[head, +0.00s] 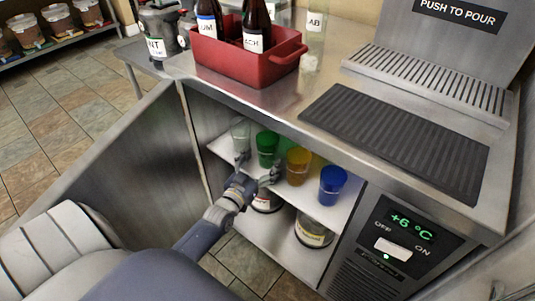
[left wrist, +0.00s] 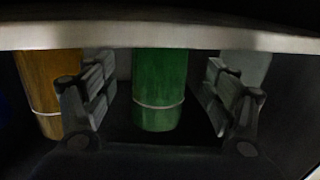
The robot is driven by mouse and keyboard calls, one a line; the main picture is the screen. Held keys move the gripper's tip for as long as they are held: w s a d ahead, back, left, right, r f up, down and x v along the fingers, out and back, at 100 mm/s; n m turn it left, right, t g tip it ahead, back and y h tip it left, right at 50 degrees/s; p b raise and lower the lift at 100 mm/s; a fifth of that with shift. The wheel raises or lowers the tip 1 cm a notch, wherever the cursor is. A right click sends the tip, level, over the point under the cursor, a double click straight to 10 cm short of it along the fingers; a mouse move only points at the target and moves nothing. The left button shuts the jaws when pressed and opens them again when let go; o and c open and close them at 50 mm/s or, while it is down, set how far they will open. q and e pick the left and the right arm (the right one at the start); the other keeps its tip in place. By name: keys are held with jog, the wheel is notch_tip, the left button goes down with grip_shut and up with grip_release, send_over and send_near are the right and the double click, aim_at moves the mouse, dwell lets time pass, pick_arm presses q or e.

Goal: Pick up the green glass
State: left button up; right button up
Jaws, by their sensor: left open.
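The green glass (head: 267,147) stands on the upper shelf of the open cabinet, between a clear glass (head: 240,134) and an amber glass (head: 298,164). My left gripper (head: 257,170) is open in front of it, with a finger toward each side. In the left wrist view, which looks upside down, the green glass (left wrist: 158,90) shows between the two open fingers (left wrist: 160,105), with a visible gap on each side. I cannot tell how deep the glass sits between them. My right gripper is not in view.
A blue glass (head: 332,185) stands right of the amber one. The shelf (head: 318,208) has labelled containers below it. The counter (head: 330,92) overhangs the glasses and holds a red crate (head: 245,68) with bottles. The cabinet door (head: 120,165) stands open at the left.

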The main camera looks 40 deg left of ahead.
aim_at(263, 159)
pick_arm(q)
jog(key=w, duration=0.4)
jog(key=shift+a+b, duration=0.2)
jog(key=shift+b, duration=0.15)
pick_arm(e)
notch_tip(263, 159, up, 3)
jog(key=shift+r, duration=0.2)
pick_arm(q)
jog(key=c, duration=1.3)
jog(key=shift+r, duration=0.2)
